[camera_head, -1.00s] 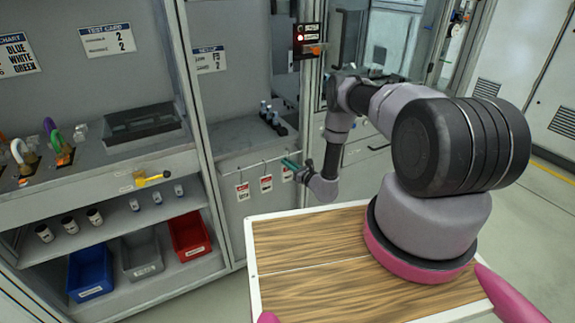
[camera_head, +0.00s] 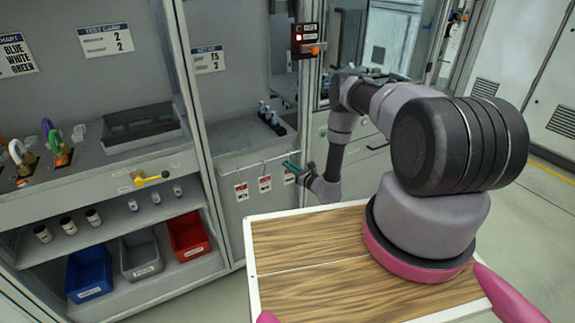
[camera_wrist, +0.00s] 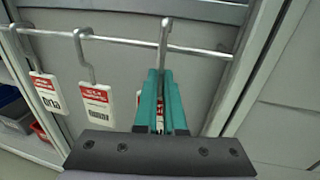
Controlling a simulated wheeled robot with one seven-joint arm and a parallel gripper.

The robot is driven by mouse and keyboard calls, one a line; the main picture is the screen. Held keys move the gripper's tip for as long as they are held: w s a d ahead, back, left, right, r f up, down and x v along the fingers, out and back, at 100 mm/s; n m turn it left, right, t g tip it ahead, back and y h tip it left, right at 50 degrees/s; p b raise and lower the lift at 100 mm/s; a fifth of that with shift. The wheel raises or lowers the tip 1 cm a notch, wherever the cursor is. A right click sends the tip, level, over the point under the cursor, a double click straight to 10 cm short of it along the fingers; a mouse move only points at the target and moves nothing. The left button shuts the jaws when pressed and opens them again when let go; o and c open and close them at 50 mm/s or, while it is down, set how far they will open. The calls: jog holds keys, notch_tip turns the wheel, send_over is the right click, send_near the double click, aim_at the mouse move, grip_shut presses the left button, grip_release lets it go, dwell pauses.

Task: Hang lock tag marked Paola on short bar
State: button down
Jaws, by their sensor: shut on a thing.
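Three white lock tags with red headers hang by grey hooks from a thin horizontal bar (camera_head: 230,168) on the cabinet front: a left tag (camera_head: 241,191), a middle tag (camera_head: 264,184) and a right tag (camera_head: 288,177). The wrist view shows the bar (camera_wrist: 125,40), the left tag (camera_wrist: 46,93) and the middle tag (camera_wrist: 96,103). Their names are too small to read surely. My gripper (camera_wrist: 163,75) has its teal fingers shut on the hook of the right tag, which is still over the bar. The fingers mostly hide this tag. My gripper also shows in the head view (camera_head: 288,165).
A wood-topped surface with a white rim (camera_head: 250,250) lies below my arm. Left are shelves with blue (camera_head: 90,272), grey (camera_head: 142,255) and red (camera_head: 188,236) bins. Colored padlocks (camera_head: 55,145) stand above them. A small red-lit box (camera_head: 308,40) sits on the cabinet post.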

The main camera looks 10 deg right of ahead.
jog(key=s+a+v, duration=0.1)
jog(key=v, duration=0.8)
jog(key=shift+s+a, duration=0.2)
dwell(1.0)
